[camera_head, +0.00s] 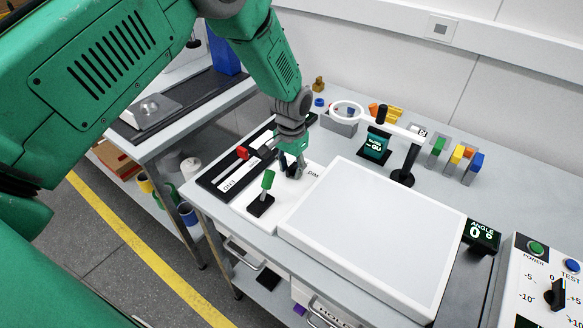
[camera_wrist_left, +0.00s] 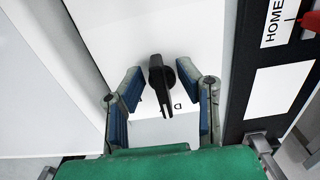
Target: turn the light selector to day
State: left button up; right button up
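The light selector is a black pointer knob (camera_wrist_left: 161,76) on a white panel (camera_wrist_left: 190,35) in the left wrist view. Its narrow end points down the picture toward dark lettering that it partly covers; I cannot read the whole word. My left gripper (camera_wrist_left: 163,105) is open, with one blue-padded finger on each side of the knob and a visible gap on both sides. In the head view my left gripper (camera_head: 292,165) is over the white panel and largely hides the knob. My right gripper is in neither view.
A green-handled lever (camera_head: 267,181) stands close in front of the left gripper. A dark slider panel (camera_head: 222,180) with a red knob (camera_head: 242,152) lies to its left. A large white light panel (camera_head: 375,235) lies to the right, with a ring magnifier (camera_head: 347,108) behind.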

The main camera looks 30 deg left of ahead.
aim_at(291, 166)
pick_arm(q)
notch_tip(291, 166, up, 12)
dwell(0.5)
jog(key=shift+f, duration=0.1)
